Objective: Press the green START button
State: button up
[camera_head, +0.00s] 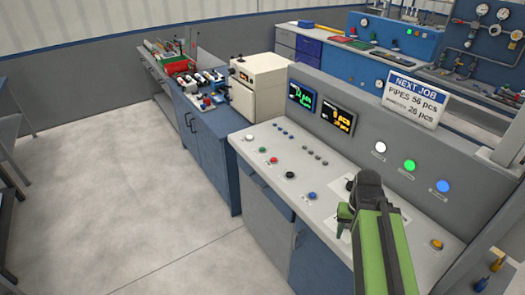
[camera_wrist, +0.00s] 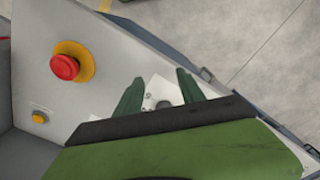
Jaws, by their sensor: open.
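A small green button (camera_head: 263,150) sits on the sloping top of the grey control console (camera_head: 326,189), between a white button and a red one. Its label is too small to read. A larger round green light (camera_head: 410,165) glows on the console's upright panel. My gripper (camera_head: 344,218) is over the right part of the console top, well to the right of the small green button. In the wrist view its two green fingers (camera_wrist: 159,76) are apart, with a pale sheet and a grey round part showing between them. The small green button cannot be made out in the wrist view.
A red mushroom button (camera_wrist: 65,67) on a yellow base and an orange button (camera_wrist: 38,118) show in the wrist view. Black (camera_head: 290,175) and blue (camera_head: 312,195) buttons lie on the console top between my gripper and the green button. Open floor (camera_head: 130,220) lies left.

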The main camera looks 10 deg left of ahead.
grip_shut()
dwell(1.4)
